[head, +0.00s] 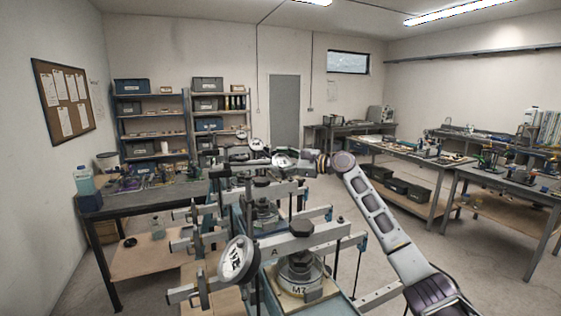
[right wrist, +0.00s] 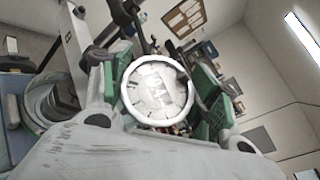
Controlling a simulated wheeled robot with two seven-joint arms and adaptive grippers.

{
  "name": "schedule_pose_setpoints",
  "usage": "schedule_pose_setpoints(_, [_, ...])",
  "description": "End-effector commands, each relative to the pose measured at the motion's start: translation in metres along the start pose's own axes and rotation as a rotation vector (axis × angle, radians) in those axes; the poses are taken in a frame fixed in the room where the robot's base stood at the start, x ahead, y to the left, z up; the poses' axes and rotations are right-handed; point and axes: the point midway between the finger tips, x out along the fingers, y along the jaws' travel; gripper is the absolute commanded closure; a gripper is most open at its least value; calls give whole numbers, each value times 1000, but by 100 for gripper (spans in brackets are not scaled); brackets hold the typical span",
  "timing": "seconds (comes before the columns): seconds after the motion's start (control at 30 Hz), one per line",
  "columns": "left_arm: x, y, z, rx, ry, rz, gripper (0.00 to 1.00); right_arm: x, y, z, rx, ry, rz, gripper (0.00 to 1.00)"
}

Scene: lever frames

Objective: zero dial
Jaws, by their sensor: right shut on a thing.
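In the right wrist view, a round dial (right wrist: 157,92) with a pale rim and a white, glare-washed face with dark tick marks sits between the fingers of my right gripper (right wrist: 157,80). The green finger pads press on opposite sides of its rim, and the gripper is shut on it. The pointer is not readable. In the head view my right arm reaches from the lower right to the middle row of lever frames, and its fingers are too small there to make out. Another dial (head: 238,259) is on the nearest lever frame (head: 305,242). My left gripper is not in view.
A dark bench (head: 135,203) is at the left, and benches with tools (head: 425,158) are at the right. Open floor (head: 385,225) lies right of the frames.

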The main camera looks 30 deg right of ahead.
Motion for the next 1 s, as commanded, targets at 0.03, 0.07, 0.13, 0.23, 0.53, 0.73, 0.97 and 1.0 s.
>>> schedule_pose_setpoints(0.03, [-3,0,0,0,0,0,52,0,-1,1,-11,1,15,63])
schedule_pose_setpoints(0.07, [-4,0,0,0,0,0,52,0,-1,1,-19,1,26,63])
schedule_pose_setpoints(0.13, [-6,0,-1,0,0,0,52,0,-1,1,-36,1,49,63])
schedule_pose_setpoints(0.23, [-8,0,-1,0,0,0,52,0,-1,1,-56,0,76,63])
schedule_pose_setpoints(0.53, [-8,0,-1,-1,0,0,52,0,1,0,-71,-2,95,63])
schedule_pose_setpoints(0.73, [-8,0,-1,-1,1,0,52,0,1,0,-70,-2,95,29])
schedule_pose_setpoints(0.97, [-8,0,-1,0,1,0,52,0,1,0,-70,-2,94,16])
schedule_pose_setpoints(1.0, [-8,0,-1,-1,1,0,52,0,1,0,-70,-2,94,16])
